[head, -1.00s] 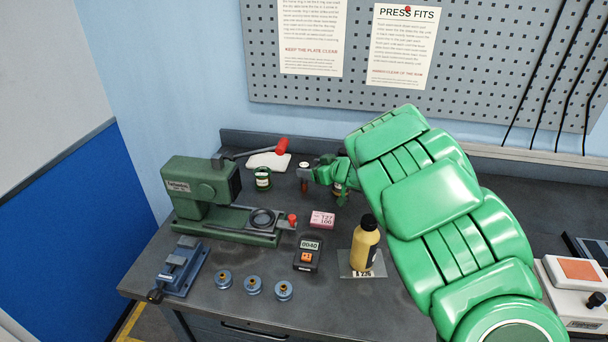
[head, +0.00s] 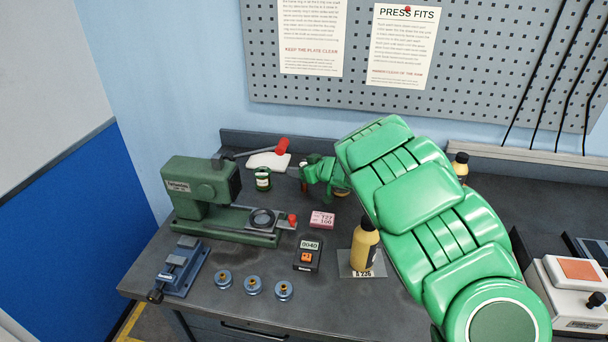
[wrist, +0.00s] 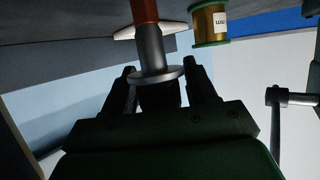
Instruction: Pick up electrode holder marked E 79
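A red-brown and grey upright piece (head: 304,172), likely an electrode holder, stands at the back of the bench, mostly hidden behind my gripper (head: 308,172). In the wrist view, where the bench is at the top, the piece shows a red-brown part, a grey shaft (wrist: 151,48), a flange and a dark end. My gripper (wrist: 163,82) has its two fingers apart on either side of the flange and dark end. No E 79 marking is readable.
A spool (head: 263,179) stands just left of the piece; it also shows in the wrist view (wrist: 209,24). A green press (head: 205,190), pink block (head: 322,219), yellow bottle (head: 364,248) and several blue-based pieces (head: 252,286) stand nearer.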

